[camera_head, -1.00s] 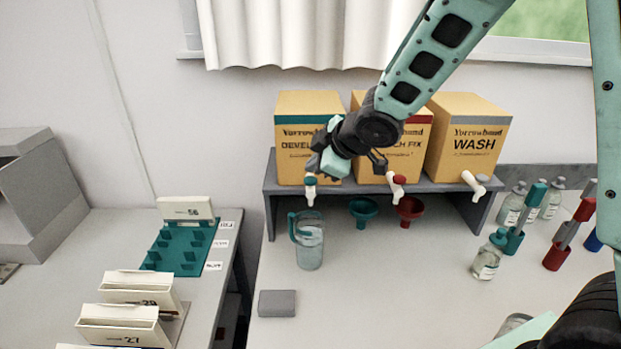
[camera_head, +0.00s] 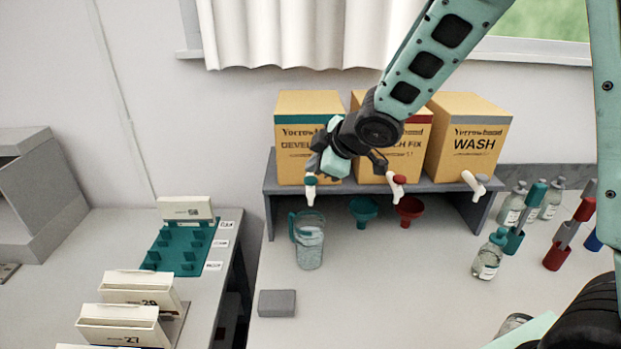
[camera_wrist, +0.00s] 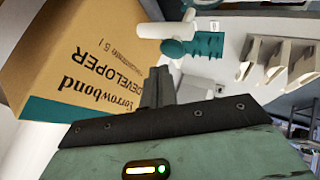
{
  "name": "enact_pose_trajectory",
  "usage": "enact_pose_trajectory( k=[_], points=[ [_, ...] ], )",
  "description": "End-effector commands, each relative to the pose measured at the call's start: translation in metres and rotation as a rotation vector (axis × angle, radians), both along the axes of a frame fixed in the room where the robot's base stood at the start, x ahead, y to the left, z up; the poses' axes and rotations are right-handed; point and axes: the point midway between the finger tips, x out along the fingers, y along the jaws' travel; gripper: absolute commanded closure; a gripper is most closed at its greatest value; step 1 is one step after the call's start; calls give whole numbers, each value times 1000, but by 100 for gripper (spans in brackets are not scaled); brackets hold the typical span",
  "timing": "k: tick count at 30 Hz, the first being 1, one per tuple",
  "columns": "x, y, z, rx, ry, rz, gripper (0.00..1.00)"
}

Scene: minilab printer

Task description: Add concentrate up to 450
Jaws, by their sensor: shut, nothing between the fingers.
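The developer box (camera_head: 298,140) with a teal band stands at the left of the raised shelf. Its white tap with a teal top (camera_head: 310,188) sticks out in front and also shows in the wrist view (camera_wrist: 172,47). A clear jug with a teal handle (camera_head: 309,246) stands upright on the bench below that tap, with clear content. Its level marks are too small to read. My gripper (camera_head: 318,170) is shut and empty, beside the developer box's front and close above the tap. In the wrist view my fingers (camera_wrist: 158,85) point toward the tap; I cannot tell whether they touch it.
Two more boxes, including WASH (camera_head: 468,142), share the shelf (camera_head: 270,187). A teal funnel (camera_head: 363,209) and red funnel (camera_head: 408,210) sit right of the jug. Bottles (camera_head: 488,262) stand at right. A grey block (camera_head: 277,303) lies front left. The middle bench is clear.

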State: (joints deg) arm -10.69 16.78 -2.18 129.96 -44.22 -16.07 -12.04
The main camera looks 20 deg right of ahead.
Motion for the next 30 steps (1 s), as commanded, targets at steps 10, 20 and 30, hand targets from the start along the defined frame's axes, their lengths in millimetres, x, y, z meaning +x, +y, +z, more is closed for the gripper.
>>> enact_pose_trajectory(
  k=[10, 20, 30],
  points=[
    [0, 0, -8, 0, 0, 0, 100],
    [0, 0, -9, 0, 0, 0, 100],
    [0, 0, -13, 0, 0, 0, 100]
  ],
)
